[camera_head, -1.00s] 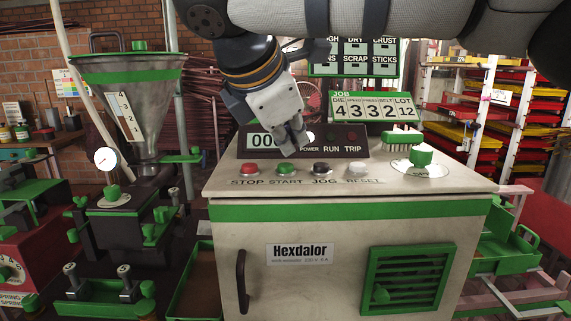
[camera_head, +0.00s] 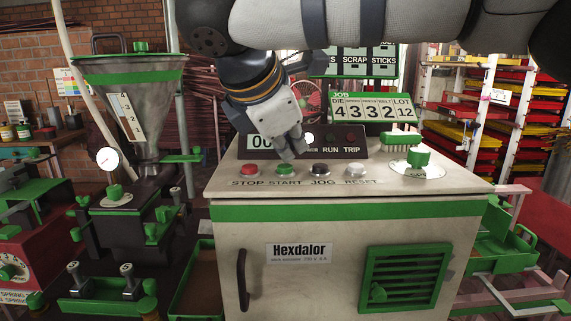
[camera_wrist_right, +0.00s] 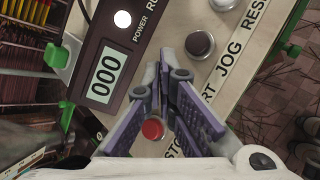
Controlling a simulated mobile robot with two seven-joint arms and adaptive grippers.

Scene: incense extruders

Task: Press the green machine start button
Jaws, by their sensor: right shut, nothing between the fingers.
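The green start button (camera_head: 286,170) sits on the sloped top of the cream Hexdalor cabinet (camera_head: 240,225), above the word START. My right gripper (camera_head: 288,154) is shut and empty, with its fingertips pointing down just above and behind the green button. I cannot tell whether they touch it. In the right wrist view the closed fingers (camera_wrist_right: 165,75) cover the place of the green button, which is hidden there. The red stop button (camera_head: 250,170) is left of it and also shows in the right wrist view (camera_wrist_right: 153,128). My left gripper is not in view.
The black jog button (camera_head: 318,169) and white reset button (camera_head: 356,170) stand to the right. Behind them is a dark display panel (camera_head: 345,141) with a lit power lamp. A brush (camera_head: 403,138) and a green knob (camera_head: 419,158) stand further right. A metal hopper (camera_head: 135,110) is left.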

